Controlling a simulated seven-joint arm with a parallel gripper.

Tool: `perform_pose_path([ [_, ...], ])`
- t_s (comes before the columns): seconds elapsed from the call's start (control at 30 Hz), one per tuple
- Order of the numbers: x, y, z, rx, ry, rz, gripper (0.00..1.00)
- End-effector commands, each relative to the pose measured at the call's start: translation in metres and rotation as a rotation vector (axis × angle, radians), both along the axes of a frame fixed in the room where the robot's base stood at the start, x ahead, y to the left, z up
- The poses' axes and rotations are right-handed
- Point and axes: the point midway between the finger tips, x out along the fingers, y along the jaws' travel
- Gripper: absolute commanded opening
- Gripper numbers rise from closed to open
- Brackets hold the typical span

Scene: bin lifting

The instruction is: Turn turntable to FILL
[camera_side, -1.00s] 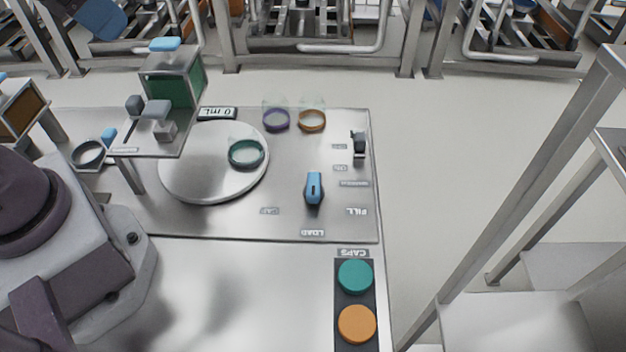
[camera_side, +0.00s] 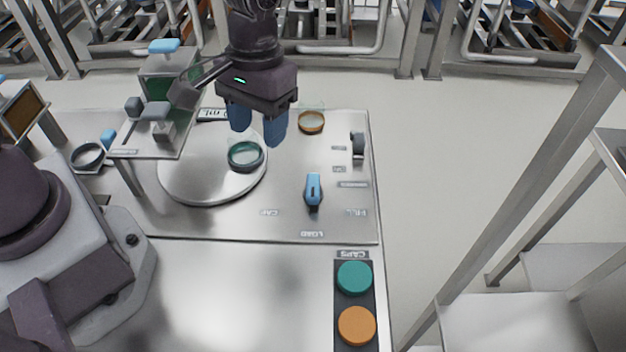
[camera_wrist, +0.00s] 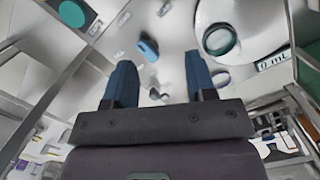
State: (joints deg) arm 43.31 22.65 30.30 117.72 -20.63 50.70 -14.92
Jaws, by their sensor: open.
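The round white turntable (camera_side: 190,185) carries a clear jar with a dark teal ring (camera_side: 246,155). It also shows in the wrist view (camera_wrist: 245,15). The blue selector handle (camera_side: 313,188) stands on the steel plate right of it, its narrow end towards LOAD (camera_side: 312,234). CAP (camera_side: 269,212) is at its lower left and FILL (camera_side: 362,212) at its lower right. My gripper (camera_side: 257,132) is open and empty above the back of the plate, behind and left of the handle. In the wrist view the handle (camera_wrist: 148,48) lies ahead, between and beyond my fingertips (camera_wrist: 159,75).
An orange-ringed jar (camera_side: 311,122) stands at the back; a purple-ringed one (camera_wrist: 220,78) shows in the wrist view. A black switch (camera_side: 358,146) is at the right edge. The filling stand (camera_side: 150,145) rises left. Teal (camera_side: 355,277) and orange (camera_side: 357,326) caps lie in front.

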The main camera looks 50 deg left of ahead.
Motion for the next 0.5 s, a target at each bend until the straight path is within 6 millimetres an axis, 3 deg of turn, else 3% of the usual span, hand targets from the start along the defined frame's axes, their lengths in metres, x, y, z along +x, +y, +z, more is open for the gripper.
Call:
perform_pose_path([
  [0.03,0.01,-0.006,-0.016,0.045,0.008,0.047,0.51],
  [0.2,0.044,-0.017,-0.045,0.128,-0.038,0.239,0.51],
  [0.33,0.077,-0.022,-0.041,0.105,-0.111,0.435,0.51],
  [0.5,0.078,-0.027,-0.042,0.082,-0.109,0.529,0.51],
])
